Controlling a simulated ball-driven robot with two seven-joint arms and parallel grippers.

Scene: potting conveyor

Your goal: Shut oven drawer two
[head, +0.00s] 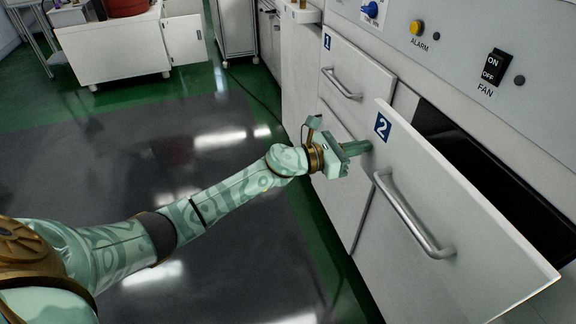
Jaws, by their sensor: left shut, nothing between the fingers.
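Oven drawer two (450,215) has a white front with a blue "2" label and a slanted metal bar handle (412,222). It stands pulled out from the cabinet, and its dark inside (490,165) shows behind the front. My left gripper (366,147) is shut and empty. Its fingertips are at the left edge of the drawer front, below the label and left of the handle; whether they touch it I cannot tell. My right gripper is not in view.
Drawer one (345,65) is flush in the cabinet at the upper left. A panel above carries an alarm button (417,27) and a fan switch (494,66). A white cabinet (110,50) stands far left. The floor (170,170) left of the drawers is clear.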

